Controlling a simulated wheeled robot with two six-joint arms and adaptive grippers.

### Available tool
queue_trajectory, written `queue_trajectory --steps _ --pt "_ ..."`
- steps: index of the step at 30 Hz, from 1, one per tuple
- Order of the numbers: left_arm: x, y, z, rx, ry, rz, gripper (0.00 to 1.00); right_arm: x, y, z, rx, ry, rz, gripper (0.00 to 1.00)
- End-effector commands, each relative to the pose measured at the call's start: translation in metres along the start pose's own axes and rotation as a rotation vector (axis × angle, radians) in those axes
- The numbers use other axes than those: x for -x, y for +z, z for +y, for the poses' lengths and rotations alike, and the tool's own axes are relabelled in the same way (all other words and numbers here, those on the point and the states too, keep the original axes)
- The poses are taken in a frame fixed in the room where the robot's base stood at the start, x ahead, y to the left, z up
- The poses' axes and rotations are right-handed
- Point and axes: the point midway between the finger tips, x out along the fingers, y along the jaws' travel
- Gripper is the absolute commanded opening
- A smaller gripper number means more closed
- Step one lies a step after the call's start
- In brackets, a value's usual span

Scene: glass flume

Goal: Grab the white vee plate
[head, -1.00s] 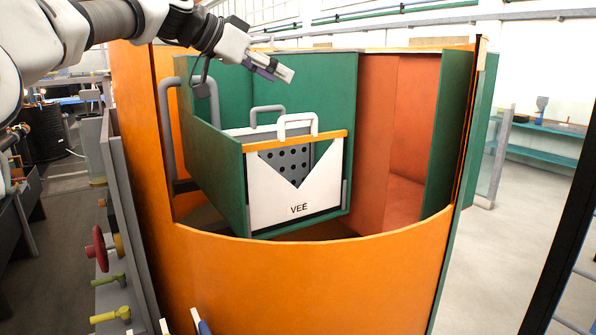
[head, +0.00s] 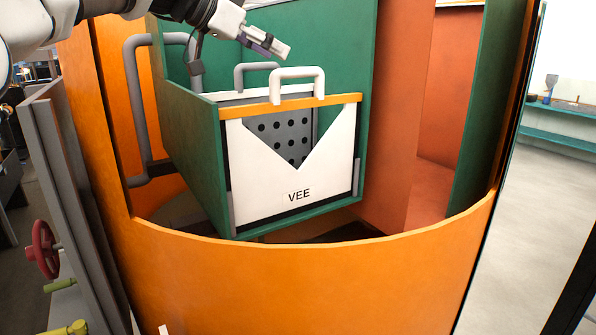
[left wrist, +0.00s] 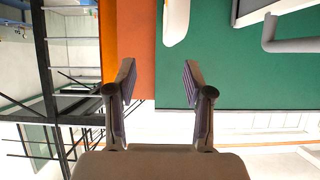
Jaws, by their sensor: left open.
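The white vee plate (head: 290,187) stands upright across the front of a green channel in the head view. It has a V notch, a "VEE" label, an orange strip along its top and a white loop handle (head: 298,76). My left gripper (head: 286,50) is open and empty, above and slightly left of that handle, apart from it. In the left wrist view, the two fingers (left wrist: 155,82) are spread with nothing between them. A white curved piece, likely the handle (left wrist: 176,22), shows at the top there. My right gripper is not in view.
A grey perforated plate (head: 283,134) stands behind the notch, with a grey handle (head: 256,72) behind the white one. Green channel walls (head: 190,130) flank them. A curved orange wall (head: 320,275) rises in front. A grey pipe handle (head: 136,100) is at left.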

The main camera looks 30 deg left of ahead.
Motion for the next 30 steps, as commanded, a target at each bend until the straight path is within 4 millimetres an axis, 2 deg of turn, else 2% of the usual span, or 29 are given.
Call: queue_trajectory --steps 1,4,11,15,19,26,29,30 --pt "-0.007 0.012 0.0 0.001 0.0 -0.001 0.52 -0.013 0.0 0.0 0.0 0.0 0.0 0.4" --pt "-0.011 0.015 0.0 0.001 0.001 -0.002 0.52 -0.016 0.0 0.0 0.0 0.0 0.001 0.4" --pt "-0.038 0.01 -0.002 0.002 0.001 -0.003 0.52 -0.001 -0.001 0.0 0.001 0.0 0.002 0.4" --pt "-0.061 0.005 -0.009 0.002 0.001 -0.005 0.52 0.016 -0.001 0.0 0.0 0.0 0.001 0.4" --pt "-0.082 0.008 -0.008 0.001 0.001 -0.004 0.52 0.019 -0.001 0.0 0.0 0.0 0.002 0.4" --pt "-0.086 0.01 -0.009 0.001 0.0 -0.001 0.52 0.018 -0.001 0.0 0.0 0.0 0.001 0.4" --pt "-0.086 0.01 -0.009 0.001 0.0 -0.001 0.2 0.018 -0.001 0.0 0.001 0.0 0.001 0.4" --pt "-0.086 0.01 -0.009 0.001 0.0 -0.001 0.06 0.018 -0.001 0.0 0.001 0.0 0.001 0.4"
